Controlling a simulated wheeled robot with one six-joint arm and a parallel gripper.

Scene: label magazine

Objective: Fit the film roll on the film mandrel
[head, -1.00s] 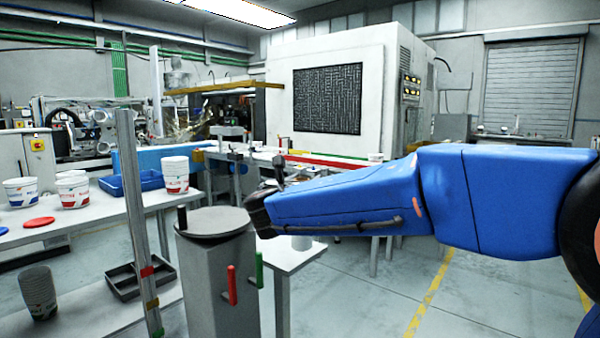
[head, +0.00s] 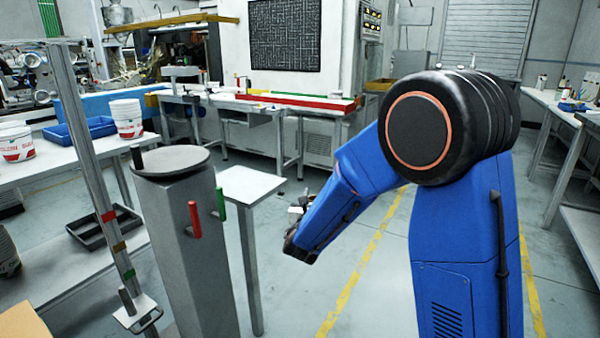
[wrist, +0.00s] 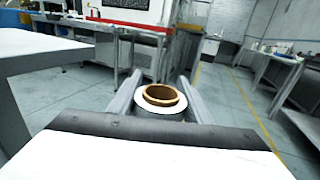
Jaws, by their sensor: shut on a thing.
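The film roll (wrist: 160,110), white with a brown core, stands between the two fingers of my gripper (wrist: 160,88) in the wrist view. The gripper is shut on it, and the open end of the core faces up. In the head view my gripper (head: 297,214) is low, right of the small white side table (head: 250,186); the roll is hardly visible there. A dark upright peg (head: 137,157), which may be the film mandrel, stands at the edge of a round grey plate (head: 170,162) on a grey pedestal. My gripper is well to its right, apart from it.
A red handle (head: 194,219) and a green handle (head: 220,204) stick out from the pedestal. A metal upright (head: 88,165) with coloured clamps stands left of it. A long bench (head: 270,100) lies behind. Open floor surrounds my gripper.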

